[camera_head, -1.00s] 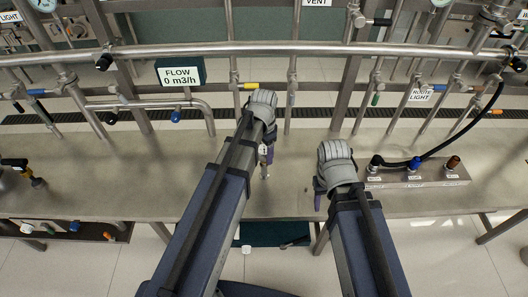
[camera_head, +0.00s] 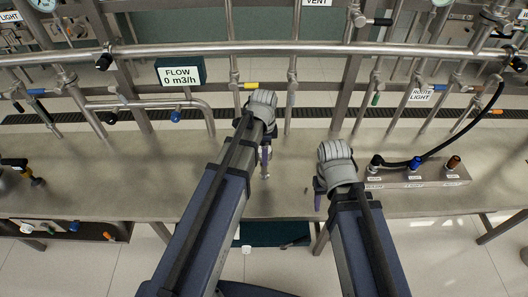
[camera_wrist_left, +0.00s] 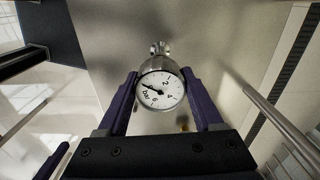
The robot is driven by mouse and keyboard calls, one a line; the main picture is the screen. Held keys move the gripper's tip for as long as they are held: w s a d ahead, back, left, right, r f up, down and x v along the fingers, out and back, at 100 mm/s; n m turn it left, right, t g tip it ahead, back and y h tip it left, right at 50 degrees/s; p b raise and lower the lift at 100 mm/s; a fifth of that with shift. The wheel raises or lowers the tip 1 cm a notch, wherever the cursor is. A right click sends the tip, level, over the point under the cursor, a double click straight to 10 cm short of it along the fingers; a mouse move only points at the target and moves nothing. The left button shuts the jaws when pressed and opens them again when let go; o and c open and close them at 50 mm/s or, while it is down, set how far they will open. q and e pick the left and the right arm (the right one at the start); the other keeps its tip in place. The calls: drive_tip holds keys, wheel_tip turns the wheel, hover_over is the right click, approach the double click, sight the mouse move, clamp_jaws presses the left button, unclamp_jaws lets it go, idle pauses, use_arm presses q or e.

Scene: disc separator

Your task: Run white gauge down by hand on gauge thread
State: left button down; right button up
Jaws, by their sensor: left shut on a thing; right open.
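The white gauge (camera_wrist_left: 160,91) has a round white dial in a metal case. In the left wrist view it sits between the two purple fingers of my left gripper (camera_wrist_left: 162,88), which is shut on it. A metal fitting (camera_wrist_left: 159,48) shows just beyond the case; I cannot tell how far the gauge is seated on its thread. In the head view my left gripper (camera_head: 266,150) is over the bench, above a short upright metal stub (camera_head: 266,174), and the gauge is mostly hidden by the hand. My right gripper (camera_head: 318,193) is open and empty, to the right of it.
The steel bench (camera_head: 110,165) is mostly clear around the stub. A block with coloured connectors (camera_head: 415,175) and a black hose (camera_head: 462,137) stands to the right. Pipes and valves run along the back, with a flow display (camera_head: 180,74).

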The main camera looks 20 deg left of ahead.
use_arm(q)
unclamp_jaws()
idle(0.3)
wheel_tip(320, 180, up, 4)
drive_tip(key=p, duration=0.3)
drive_tip(key=shift+f+p, duration=0.1)
drive_tip(key=shift+p, duration=0.25)
drive_tip(key=shift+f, duration=0.15)
drive_tip(key=n, duration=0.4)
drive_tip(key=shift+n, duration=0.9)
